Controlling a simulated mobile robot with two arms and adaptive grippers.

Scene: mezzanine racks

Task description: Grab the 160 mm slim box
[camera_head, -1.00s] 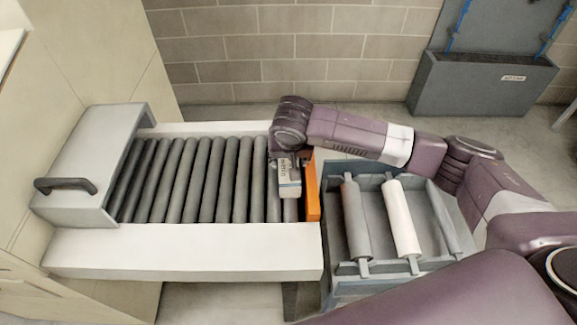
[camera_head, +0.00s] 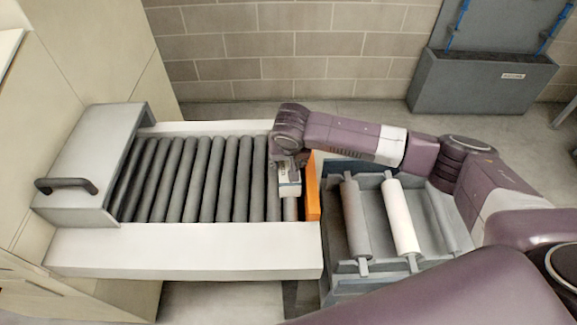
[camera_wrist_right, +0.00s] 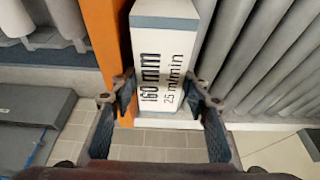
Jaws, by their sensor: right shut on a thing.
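The 160 mm slim box (camera_head: 289,181) is white with a grey end. It stands at the right end of the roller conveyor, beside the orange end stop. In the right wrist view the box (camera_wrist_right: 166,55) shows the print "160mm" and "25 m/min". My right gripper (camera_wrist_right: 163,98) is shut on it, with one finger on each side. In the head view the gripper (camera_head: 287,160) is over the box and partly hidden under my wrist. Whether the box touches the rollers cannot be told. My left gripper is not in view.
The roller conveyor (camera_head: 150,250) has white side rails and a grey hood (camera_head: 85,150) at its left end. The orange stop (camera_head: 313,192) closes its right end. A grey bin (camera_head: 345,285) with loose rollers stands right of it. A brick wall (camera_head: 300,50) is behind.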

